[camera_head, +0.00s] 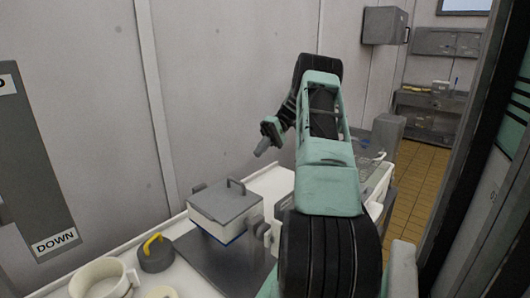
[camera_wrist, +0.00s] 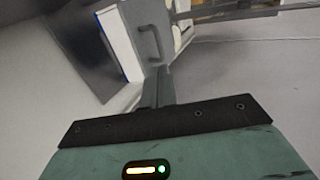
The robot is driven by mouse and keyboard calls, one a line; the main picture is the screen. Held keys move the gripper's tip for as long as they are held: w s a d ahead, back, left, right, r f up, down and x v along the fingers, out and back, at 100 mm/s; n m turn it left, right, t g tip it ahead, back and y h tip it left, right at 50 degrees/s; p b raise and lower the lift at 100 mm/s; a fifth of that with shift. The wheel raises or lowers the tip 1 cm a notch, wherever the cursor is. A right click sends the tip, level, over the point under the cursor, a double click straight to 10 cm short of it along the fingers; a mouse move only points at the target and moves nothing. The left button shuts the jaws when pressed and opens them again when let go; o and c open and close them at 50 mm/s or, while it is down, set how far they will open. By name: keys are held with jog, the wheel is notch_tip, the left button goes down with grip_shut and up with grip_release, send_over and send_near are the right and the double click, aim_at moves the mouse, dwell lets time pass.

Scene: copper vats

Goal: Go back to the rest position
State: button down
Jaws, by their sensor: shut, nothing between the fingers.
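My gripper (camera_head: 264,149) hangs in the air at the left end of my raised arm, above the white counter. It is shut, with nothing held between the fingers. In the wrist view my gripper (camera_wrist: 158,88) points toward a grey handle and a white box edge, with the fingers together. No object is in contact with it in the head view.
A white and grey box with a handle (camera_head: 224,207) stands on the counter below. A dark round lid with a yellow handle (camera_head: 155,252) and a white cup (camera_head: 100,280) are at the front left. A wall (camera_head: 230,80) runs behind; a tiled floor (camera_head: 418,190) lies right.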

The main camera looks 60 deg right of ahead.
jog(key=shift+s+d+r, duration=0.15)
jog(key=shift+s+d, duration=0.05)
jog(key=shift+d, duration=0.7)
jog(key=w+a+r+n+g+h, duration=0.1)
jog(key=w+a+g, duration=0.1)
jog(key=w+a, duration=0.45)
jog(key=w+a+r+n+g+h, duration=0.1)
jog(key=w+a, duration=0.3)
jog(key=a, duration=0.6)
jog(key=a+n+g+h+b, duration=0.2)
jog(key=a+g+h, duration=0.15)
jog(key=a, duration=2.05)
jog(key=s+a+f+n+t+h, duration=0.1)
jog(key=s+a+h, duration=0.1)
jog(key=s+a, duration=0.35)
jog(key=s+a+f+n+h, duration=0.1)
jog(key=s+a+n+h, duration=0.15)
jog(key=a, duration=0.55)
jog(key=s+a+f+n+t, duration=0.1)
jog(key=s+a, duration=0.2)
jog(key=s, duration=0.5)
jog(key=s+a+f+n+t+h, duration=0.1)
jog(key=s+a+n+t, duration=0.1)
jog(key=s, duration=0.6)
jog(key=shift+s+a+f+b, duration=0.3)
jog(key=shift+a+f, duration=0.1)
jog(key=shift+a, duration=0.35)
